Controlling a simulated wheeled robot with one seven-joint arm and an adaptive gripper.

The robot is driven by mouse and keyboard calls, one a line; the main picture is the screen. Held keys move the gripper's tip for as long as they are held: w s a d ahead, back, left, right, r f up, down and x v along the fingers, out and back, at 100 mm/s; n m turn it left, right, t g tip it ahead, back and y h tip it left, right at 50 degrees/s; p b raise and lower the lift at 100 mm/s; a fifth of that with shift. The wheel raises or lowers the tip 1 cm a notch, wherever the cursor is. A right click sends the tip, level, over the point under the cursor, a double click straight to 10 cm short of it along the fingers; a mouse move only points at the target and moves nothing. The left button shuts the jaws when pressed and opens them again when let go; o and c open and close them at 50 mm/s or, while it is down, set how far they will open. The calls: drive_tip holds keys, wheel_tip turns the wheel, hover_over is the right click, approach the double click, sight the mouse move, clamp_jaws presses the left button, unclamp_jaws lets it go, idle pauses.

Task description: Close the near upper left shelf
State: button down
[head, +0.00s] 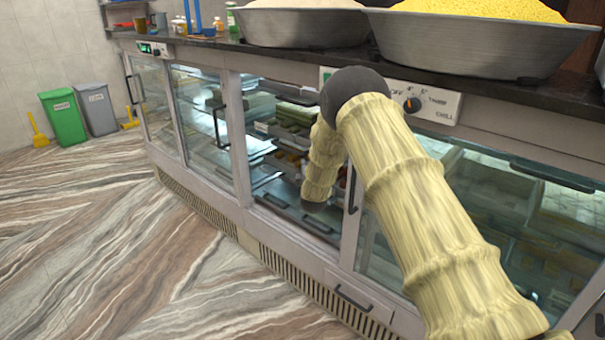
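The long glass-fronted counter (250,232) runs from the back left to the near right. Behind its middle opening, left of my forearm, an upper shelf (289,93) shows near the top, with dark trays of sweets (285,138) below it. I cannot tell how far this shelf is pulled out, as my arm covers part of the opening. My pale ribbed arm comes from the lower right, bends at a dark elbow, and its forearm points down in front of the opening. The forearm ends in a dark joint; my gripper itself does not show.
A hinged glass door (204,127) with a dark handle is left of the opening. Two big metal bowls (485,45) stand on the dark countertop. A control knob (412,104) sits under its edge. Green (62,118) and grey (96,109) bins stand far left. The floor in front is clear.

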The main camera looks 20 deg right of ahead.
drive_tip(key=w+d, duration=0.2)
drive_tip(key=d, duration=0.1)
drive_tip(key=shift+d+r, duration=0.1)
drive_tip(key=shift+d, duration=0.05)
drive_tip(key=shift+d+r, duration=0.1)
drive_tip(key=shift+r, duration=0.15)
drive_tip(key=shift+d, duration=0.15)
